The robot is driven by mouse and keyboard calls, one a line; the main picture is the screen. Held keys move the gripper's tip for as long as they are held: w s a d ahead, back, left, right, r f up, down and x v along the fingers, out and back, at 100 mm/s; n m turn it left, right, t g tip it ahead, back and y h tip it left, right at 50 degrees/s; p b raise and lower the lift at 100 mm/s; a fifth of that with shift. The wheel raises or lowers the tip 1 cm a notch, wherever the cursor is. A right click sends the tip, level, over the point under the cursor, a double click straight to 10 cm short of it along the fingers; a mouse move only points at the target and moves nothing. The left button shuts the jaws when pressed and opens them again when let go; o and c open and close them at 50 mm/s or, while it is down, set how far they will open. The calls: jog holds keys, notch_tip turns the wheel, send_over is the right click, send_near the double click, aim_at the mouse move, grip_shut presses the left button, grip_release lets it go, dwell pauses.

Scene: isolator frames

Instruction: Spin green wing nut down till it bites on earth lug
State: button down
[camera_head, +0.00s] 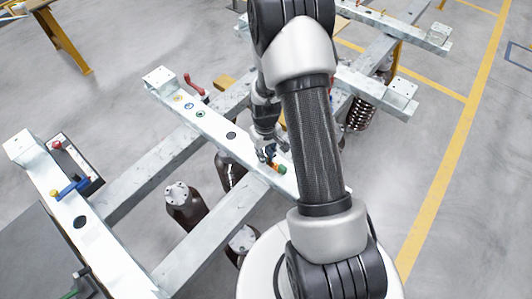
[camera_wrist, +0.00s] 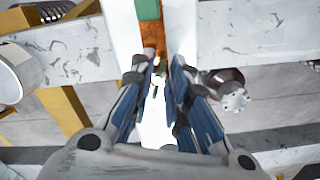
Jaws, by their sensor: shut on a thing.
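My gripper (camera_wrist: 160,62) is nearly closed in the wrist view, its fingertips at the near end of a copper-brown strip (camera_wrist: 153,38). I take this strip to be the earth lug. A small dark and green bit (camera_wrist: 154,91) shows between the fingers; I take it for the green wing nut, mostly hidden by them. A green block (camera_wrist: 147,10) lies at the strip's far end. In the head view my gripper (camera_head: 268,152) is low over the pale beam, beside the green block (camera_head: 281,169). Whether the nut touches the lug cannot be seen.
The pale steel beam (camera_head: 215,132) carries coloured rings and a red lever (camera_head: 195,84). Dark cylinders (camera_head: 184,200) stand below it. Another beam (camera_head: 95,238) at lower left holds a blue-handled valve (camera_head: 70,187). Open grey floor lies to the right.

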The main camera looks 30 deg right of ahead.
jog(key=m, duration=0.4)
jog(key=shift+w+a+m, duration=0.15)
jog(key=shift+m, duration=0.25)
jog(key=m, duration=0.5)
jog(key=shift+w+a+r, duration=0.1)
jog(key=shift+w, duration=0.05)
jog(key=m, duration=0.5)
jog(key=shift+w+a+p, duration=0.1)
jog(key=shift+w+p, duration=0.05)
jog(key=shift+p, duration=0.2)
jog(key=m, duration=0.4)
jog(key=shift+w, duration=0.15)
jog(key=m, duration=0.5)
jog(key=shift+w, duration=0.15)
jog(key=m, duration=0.5)
jog(key=shift+w+d, duration=0.1)
jog(key=shift+d, duration=0.1)
jog(key=m, duration=0.5)
jog(key=shift+w+d+p, duration=0.1)
jog(key=shift+d+p, duration=0.05)
jog(key=shift+p, duration=0.15)
jog(key=shift+d+m+p, duration=0.1)
jog(key=shift+m+p, duration=0.55)
jog(key=shift+m, duration=1.25)
